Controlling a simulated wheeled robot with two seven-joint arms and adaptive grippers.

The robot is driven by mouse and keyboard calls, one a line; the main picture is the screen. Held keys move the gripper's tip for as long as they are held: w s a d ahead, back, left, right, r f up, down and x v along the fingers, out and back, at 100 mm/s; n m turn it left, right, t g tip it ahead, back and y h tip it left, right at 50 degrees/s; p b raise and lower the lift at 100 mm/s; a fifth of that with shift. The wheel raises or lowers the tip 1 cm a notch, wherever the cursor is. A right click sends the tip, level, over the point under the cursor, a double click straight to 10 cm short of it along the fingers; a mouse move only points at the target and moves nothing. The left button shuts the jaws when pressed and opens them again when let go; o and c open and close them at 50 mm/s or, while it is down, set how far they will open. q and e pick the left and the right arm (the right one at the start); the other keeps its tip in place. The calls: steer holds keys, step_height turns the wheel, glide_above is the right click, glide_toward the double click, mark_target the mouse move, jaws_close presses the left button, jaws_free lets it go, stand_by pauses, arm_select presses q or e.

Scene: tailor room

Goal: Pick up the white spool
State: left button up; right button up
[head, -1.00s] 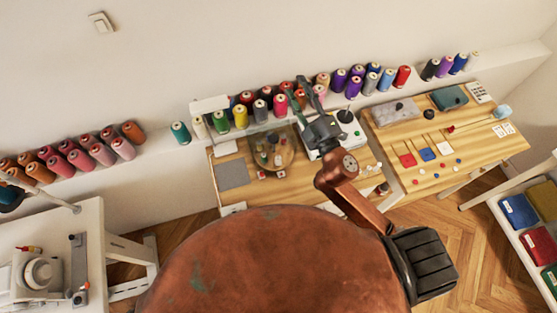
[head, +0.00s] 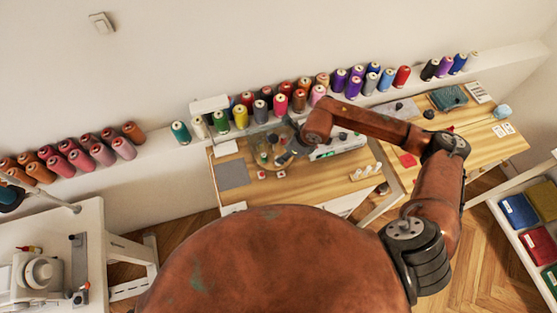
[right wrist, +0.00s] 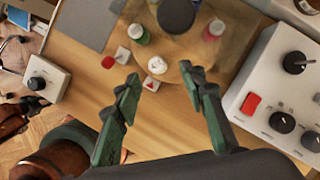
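A small white spool (right wrist: 157,65) stands near the rim of a round wooden board (right wrist: 192,60) in the right wrist view. My right gripper (right wrist: 162,82) is open, with its green fingers apart on either side of the line to the spool. The spool lies just beyond the fingertips, and nothing is held. In the head view my right gripper (head: 288,158) is over the round board on the wooden table; my own arm hides part of this area. My left gripper is not in view.
A control box (right wrist: 283,95) with knobs stands right. Several thread cones line the back ledge.

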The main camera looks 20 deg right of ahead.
steer(key=x, duration=0.3)
steer(key=p+x, duration=0.1)
steer(key=x, duration=0.2)
steer(key=shift+a+f, duration=0.25)
steer(key=shift+a, duration=0.05)
steer(key=shift+c, duration=0.5)
steer(key=c, duration=0.8)
